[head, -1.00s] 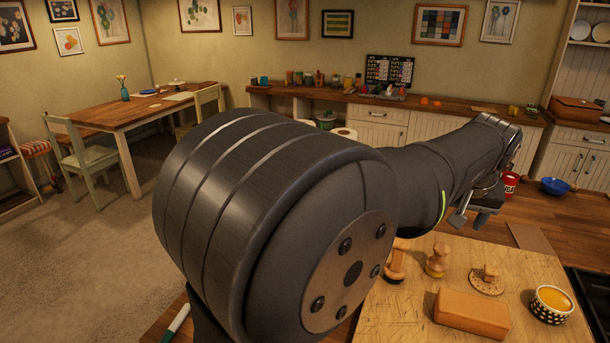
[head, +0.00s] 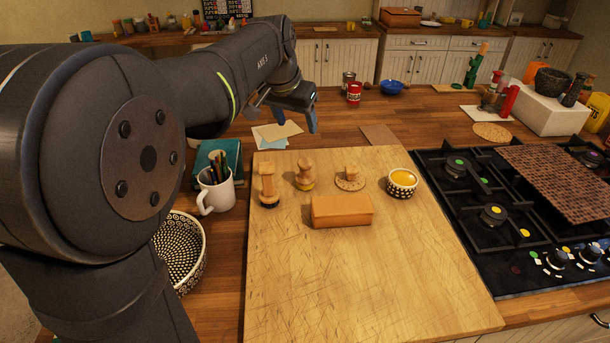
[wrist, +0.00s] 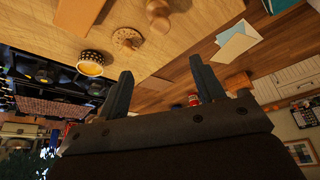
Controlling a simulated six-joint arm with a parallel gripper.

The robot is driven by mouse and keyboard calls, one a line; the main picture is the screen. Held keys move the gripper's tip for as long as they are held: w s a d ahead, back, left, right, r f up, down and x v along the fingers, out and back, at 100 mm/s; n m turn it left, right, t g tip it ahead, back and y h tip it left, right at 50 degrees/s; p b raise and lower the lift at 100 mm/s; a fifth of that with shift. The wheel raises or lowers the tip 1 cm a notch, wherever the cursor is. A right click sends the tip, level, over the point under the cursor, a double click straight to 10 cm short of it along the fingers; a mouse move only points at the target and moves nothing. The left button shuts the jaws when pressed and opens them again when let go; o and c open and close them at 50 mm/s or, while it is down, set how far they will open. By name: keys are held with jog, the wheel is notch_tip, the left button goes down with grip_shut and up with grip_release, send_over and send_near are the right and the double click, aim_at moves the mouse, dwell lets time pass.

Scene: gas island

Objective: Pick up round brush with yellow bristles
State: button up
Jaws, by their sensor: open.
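The round brush (head: 304,176) stands upright on the wooden cutting board (head: 330,270), with a turned wooden handle and a yellowish band of bristles at its base. A dark-bristled brush (head: 268,186) stands to its left and a flat round disc with a wooden knob (head: 350,179) to its right. My gripper (head: 284,115) is open and empty, above the counter beyond the board and apart from the brushes. In the wrist view my gripper (wrist: 160,68) shows two spread fingers, with a wooden-handled brush (wrist: 158,14), probably the yellow-bristled one, near the top edge.
An orange-brown block (head: 341,211) lies in front of the brushes. A patterned bowl with yellow contents (head: 402,184) stands right of them. A mug with pens (head: 216,190) is left of the board, a black stove (head: 480,215) right. The board's front half is clear.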

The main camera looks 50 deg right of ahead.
aim_at(305, 162)
jog(key=x, duration=1.1)
jog(key=shift+d+f, duration=0.1)
jog(key=shift+f, duration=0.25)
jog(key=shift+a+x, duration=0.25)
jog(key=shift+x, duration=1.1)
jog(key=shift+a+x, duration=0.2)
jog(key=shift+x, duration=1.15)
jog(key=shift+w+f, duration=0.1)
jog(key=shift+f, duration=0.1)
jog(key=shift+c, duration=0.2)
jog(key=c, duration=1)
